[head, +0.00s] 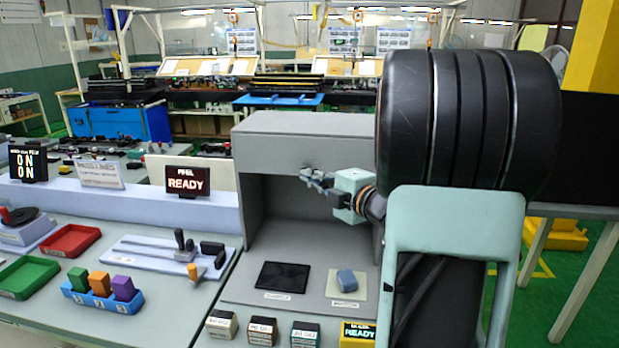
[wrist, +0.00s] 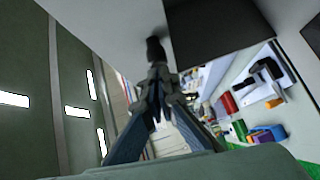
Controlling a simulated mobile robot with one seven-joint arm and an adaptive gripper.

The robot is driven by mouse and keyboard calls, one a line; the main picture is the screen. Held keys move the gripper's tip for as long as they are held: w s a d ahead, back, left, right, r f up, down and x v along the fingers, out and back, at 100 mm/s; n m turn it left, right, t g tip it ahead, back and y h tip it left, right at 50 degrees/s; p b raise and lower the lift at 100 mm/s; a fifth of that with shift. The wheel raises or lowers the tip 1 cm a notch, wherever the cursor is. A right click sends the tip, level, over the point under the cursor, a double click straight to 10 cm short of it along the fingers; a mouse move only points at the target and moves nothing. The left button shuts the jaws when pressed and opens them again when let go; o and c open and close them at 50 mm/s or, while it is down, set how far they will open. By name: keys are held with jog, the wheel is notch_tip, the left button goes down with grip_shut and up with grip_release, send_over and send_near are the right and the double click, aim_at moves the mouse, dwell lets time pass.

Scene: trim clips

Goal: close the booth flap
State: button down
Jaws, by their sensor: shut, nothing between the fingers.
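The grey booth (head: 248,215) stands in the middle of the head view. Its flap, a grey front panel (head: 270,152), covers the upper part of the front, and the lower part is open. My gripper (head: 307,177) is shut and empty at the panel's lower edge, reaching in from the right. In the wrist view my gripper (wrist: 157,78) points at a small dark knob (wrist: 155,48) on a grey surface (wrist: 105,25). The fingertips are close to the knob; I cannot tell whether they touch. My arm hides the booth's right side.
Inside the booth lie a black pad (head: 282,276) and a blue block (head: 347,280) on a pale pad. Several small labelled boxes (head: 263,331) stand in front. Left are a slider panel (head: 165,254), a blue rack (head: 75,293) of coloured blocks, and red (head: 70,241) and green trays.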

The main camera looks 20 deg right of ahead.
jog(key=shift+f+b, duration=0.2)
jog(key=shift+b, duration=0.4)
jog(key=b, duration=0.2)
jog(key=f+b, duration=0.1)
jog(key=b, duration=0.2)
jog(key=shift+w+d+n+t, duration=0.2)
jog(key=shift+w+n+t, duration=0.1)
jog(key=shift+n+t, duration=0.1)
jog(key=shift+w+d+f+b, duration=0.1)
jog(key=shift+w+f+b, duration=0.05)
jog(key=shift+b, duration=1.55)
jog(key=shift+r, duration=0.25)
